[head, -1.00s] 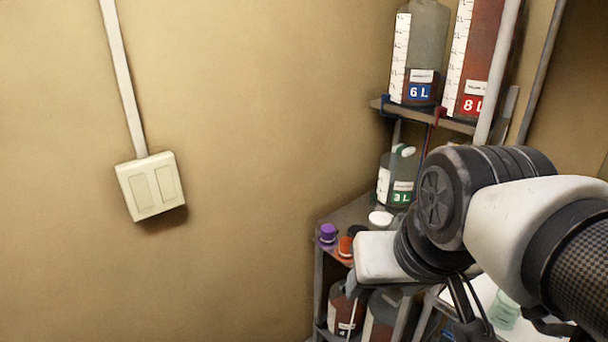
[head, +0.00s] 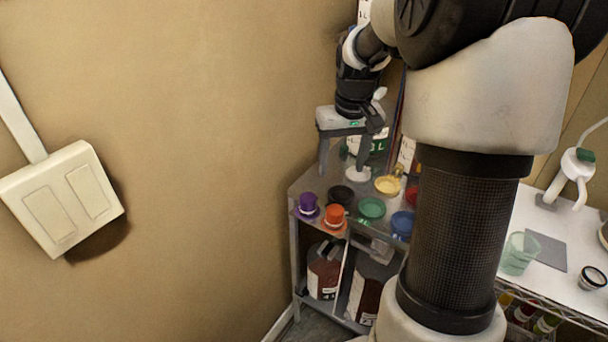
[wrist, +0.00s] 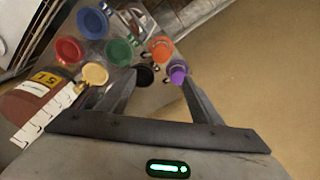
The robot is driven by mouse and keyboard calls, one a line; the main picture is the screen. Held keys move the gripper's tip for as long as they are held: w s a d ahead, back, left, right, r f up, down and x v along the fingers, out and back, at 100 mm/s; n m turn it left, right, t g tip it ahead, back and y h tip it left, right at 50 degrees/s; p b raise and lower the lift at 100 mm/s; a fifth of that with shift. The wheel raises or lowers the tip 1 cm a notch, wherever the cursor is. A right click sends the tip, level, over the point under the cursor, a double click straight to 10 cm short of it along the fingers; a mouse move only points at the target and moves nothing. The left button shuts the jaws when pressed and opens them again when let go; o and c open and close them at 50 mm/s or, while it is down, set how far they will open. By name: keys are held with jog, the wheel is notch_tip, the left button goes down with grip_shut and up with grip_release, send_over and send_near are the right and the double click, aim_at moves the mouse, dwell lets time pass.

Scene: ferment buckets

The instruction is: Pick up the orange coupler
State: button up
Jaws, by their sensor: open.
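The orange coupler (head: 334,215) stands near the front left corner of the shelf top, just right of the purple coupler (head: 308,205). In the wrist view the orange coupler (wrist: 161,48) shows beyond the fingertips, between the green coupler (wrist: 120,52) and the purple coupler (wrist: 178,71). My gripper (head: 344,174) is open and empty, pointing down above the back part of the shelf top, behind the orange coupler and apart from it. In the wrist view my open gripper (wrist: 158,76) has its right fingertip beside the purple coupler in the picture.
Black (head: 341,194), green (head: 371,209), blue (head: 403,223) and yellow (head: 387,186) pieces stand close around on the shelf top. Jugs (head: 324,272) sit on the level below. A plain wall (head: 200,130) is at left. A white table (head: 533,215) with a green cup (head: 519,253) is at right.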

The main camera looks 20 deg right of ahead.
send_near(335, 209)
jog(key=f, duration=0.2)
jog(key=w+f, duration=0.1)
jog(key=f, duration=0.2)
jog(key=shift+w+d+f, duration=0.15)
jog(key=shift+w+f, duration=0.05)
jog(key=shift+w, duration=0.05)
notch_tip(335, 209, down, 4)
jog(key=shift+s+f, duration=0.15)
jog(key=shift+f, duration=0.45)
jog(key=c, duration=1.2)
